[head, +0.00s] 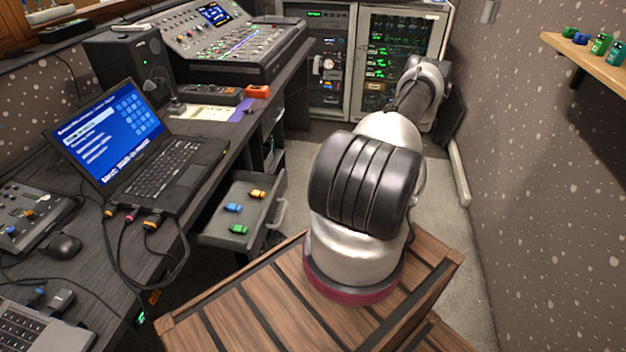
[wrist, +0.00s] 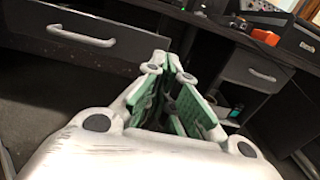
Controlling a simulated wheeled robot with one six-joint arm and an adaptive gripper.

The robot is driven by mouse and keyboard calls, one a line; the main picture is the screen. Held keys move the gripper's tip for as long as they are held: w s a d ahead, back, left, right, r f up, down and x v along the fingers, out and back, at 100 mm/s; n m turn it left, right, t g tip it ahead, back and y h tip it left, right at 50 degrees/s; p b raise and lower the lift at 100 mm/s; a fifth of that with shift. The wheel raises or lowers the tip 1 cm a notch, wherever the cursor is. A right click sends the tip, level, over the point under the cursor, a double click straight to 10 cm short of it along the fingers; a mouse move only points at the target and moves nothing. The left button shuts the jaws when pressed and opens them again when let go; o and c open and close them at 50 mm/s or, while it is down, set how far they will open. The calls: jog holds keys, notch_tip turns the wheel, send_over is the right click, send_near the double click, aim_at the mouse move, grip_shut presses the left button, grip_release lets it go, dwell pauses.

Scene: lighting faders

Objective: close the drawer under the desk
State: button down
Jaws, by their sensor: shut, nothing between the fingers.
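The drawer (head: 262,222) under the desk is pulled out, to the left of my arm in the head view. Its inside shows, with orange, blue and green small pieces lying in it. Its grey handle (head: 282,213) faces right. In the wrist view, a dark drawer front (wrist: 115,62) with a grey bar handle (wrist: 80,38) is at the upper left, probably this same drawer. My gripper (wrist: 167,58) is shut and empty, with green finger pads, to the right of that handle. Whether it touches the front cannot be told. The gripper is hidden in the head view.
The desk (head: 205,185) carries a laptop (head: 140,150) and a mixing console (head: 225,45). Another drawer front (wrist: 250,72) is at the right in the wrist view. Equipment racks (head: 352,70) stand at the back.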

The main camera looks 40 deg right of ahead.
aim_at(285, 176)
jog(key=x, duration=1.3)
jog(key=shift+a, duration=0.15)
jog(key=shift+w, duration=0.1)
jog(key=x, duration=2.2)
jog(key=shift+w+a+r, duration=0.1)
jog(key=shift+a+r, duration=0.05)
jog(key=v, duration=1.4)
jog(key=shift+f, duration=0.2)
